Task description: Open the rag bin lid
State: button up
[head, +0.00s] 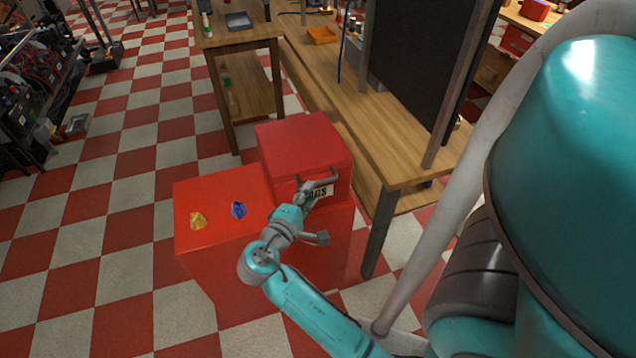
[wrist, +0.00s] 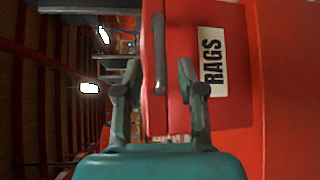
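The red rag bin (head: 300,140) stands on a red cabinet, and its lid (head: 302,130) looks closed. A dark bar handle (head: 322,182) sticks out from the front of the lid, above a white RAGS label (head: 325,192). My gripper (head: 310,190) is at the bin's front and partly covers the label. In the wrist view, my gripper (wrist: 159,78) is open, its two fingers spread apart. The handle (wrist: 158,50) shows between the fingers, with the sideways RAGS label (wrist: 213,58) to the right. I cannot tell whether the fingers touch the handle.
A blue rag (head: 238,210) and a yellow rag (head: 197,219) lie on the red cabinet top (head: 215,190), left of the bin. A wooden workbench (head: 400,160) with a dark panel (head: 415,60) stands close on the right.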

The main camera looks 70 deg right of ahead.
aim_at(318, 183)
jog(key=shift+s+d+f, duration=0.15)
jog(key=shift+d+f, duration=0.05)
jog(key=shift+d, duration=1.2)
jog(key=shift+s+d+f, duration=0.1)
jog(key=shift+d+f, duration=0.1)
jog(key=shift+d, duration=1.2)
grip_shut()
